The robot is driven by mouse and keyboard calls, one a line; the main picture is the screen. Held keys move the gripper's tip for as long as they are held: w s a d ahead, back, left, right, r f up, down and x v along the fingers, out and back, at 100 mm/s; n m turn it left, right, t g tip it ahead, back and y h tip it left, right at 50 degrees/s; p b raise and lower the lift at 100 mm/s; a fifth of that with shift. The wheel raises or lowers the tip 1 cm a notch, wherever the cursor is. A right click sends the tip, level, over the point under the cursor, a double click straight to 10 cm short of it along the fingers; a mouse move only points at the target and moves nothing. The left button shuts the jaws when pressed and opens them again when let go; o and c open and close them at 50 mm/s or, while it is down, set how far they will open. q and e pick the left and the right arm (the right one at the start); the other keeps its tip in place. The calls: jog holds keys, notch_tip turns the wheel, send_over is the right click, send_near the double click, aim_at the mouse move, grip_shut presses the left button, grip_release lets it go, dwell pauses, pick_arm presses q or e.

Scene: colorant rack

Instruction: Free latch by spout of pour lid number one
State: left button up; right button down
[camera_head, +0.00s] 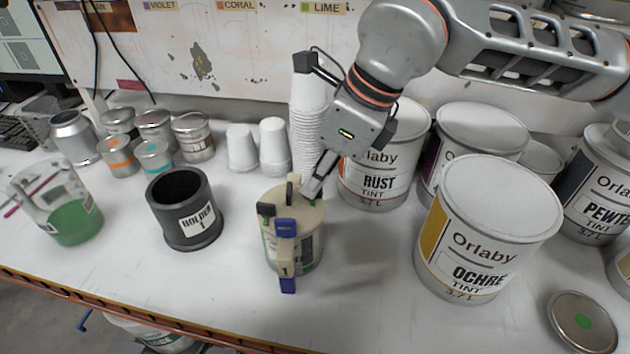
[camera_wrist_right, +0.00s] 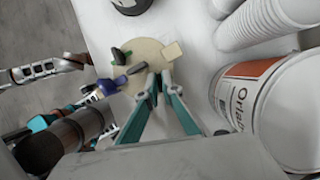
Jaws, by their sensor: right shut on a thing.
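The pour lid number one (camera_head: 303,215) is a beige round cap on a can near the front of the table; it also shows in the right wrist view (camera_wrist_right: 147,53). A beige strap marked 1 hangs down its front with a blue latch (camera_head: 286,227). A black latch (camera_head: 265,210) sits at its left. A dark upright piece (camera_head: 291,189) stands on top. My right gripper (camera_head: 309,191) reaches down at the lid's far right edge. Its teal fingers (camera_wrist_right: 155,85) are shut on a latch there, mostly hidden by the fingers.
The black holder 1 (camera_head: 188,225) stands left of the can. A beaker (camera_head: 73,218) with green liquid is farther left. Stacked white cups (camera_head: 308,115) and large paint cans (camera_head: 478,240) stand behind and right. The front table edge (camera_head: 190,332) is close.

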jog(key=shift+w+n+g, duration=0.1)
jog(key=shift+n+g, duration=0.3)
jog(key=shift+n, duration=0.8)
jog(key=c, duration=2.2)
grip_release()
jog(key=v, duration=1.2)
jog(key=shift+d, duration=0.15)
